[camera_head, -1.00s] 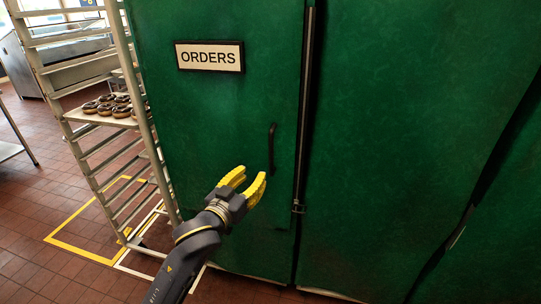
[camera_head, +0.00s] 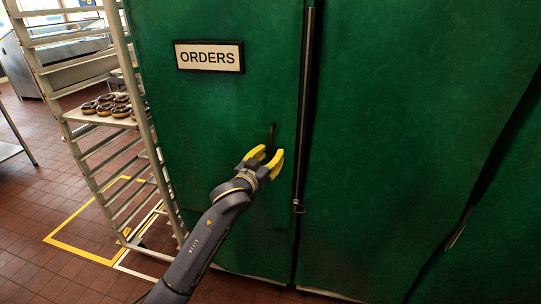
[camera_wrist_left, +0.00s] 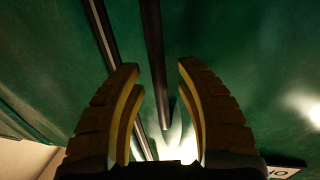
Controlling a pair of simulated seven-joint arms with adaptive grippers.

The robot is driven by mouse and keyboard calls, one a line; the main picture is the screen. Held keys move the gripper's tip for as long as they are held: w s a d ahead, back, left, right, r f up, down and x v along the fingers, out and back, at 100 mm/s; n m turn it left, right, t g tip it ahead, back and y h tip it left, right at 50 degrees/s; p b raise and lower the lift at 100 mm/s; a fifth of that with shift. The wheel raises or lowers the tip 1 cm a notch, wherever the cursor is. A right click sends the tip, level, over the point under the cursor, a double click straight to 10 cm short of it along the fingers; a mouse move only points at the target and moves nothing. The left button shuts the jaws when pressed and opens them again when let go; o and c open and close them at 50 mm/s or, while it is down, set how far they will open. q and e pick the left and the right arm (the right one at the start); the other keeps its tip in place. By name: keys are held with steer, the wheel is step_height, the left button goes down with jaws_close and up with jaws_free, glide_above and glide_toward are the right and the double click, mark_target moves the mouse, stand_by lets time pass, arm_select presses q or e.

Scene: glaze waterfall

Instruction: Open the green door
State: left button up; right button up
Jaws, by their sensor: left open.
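The green door (camera_head: 215,120) is closed and carries an "ORDERS" sign (camera_head: 209,57). Its dark vertical handle (camera_head: 272,131) is near the door's right edge; only its upper part shows in the head view. My left gripper (camera_head: 267,155) is open at the handle, with yellow fingers hiding the handle's lower part. In the left wrist view, the handle (camera_wrist_left: 153,60) runs down between the spread fingers of my left gripper (camera_wrist_left: 160,85). I cannot tell whether they touch it. My right gripper is not in view.
A metal rack (camera_head: 140,110) with a tray of chocolate donuts (camera_head: 112,106) stands just left of the door. A dark vertical seam and rod (camera_head: 304,100) separate the door from the green panel (camera_head: 410,130) at right. Yellow tape marks the tiled floor.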

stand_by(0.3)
arm_select(q)
jaws_close()
stand_by(0.3)
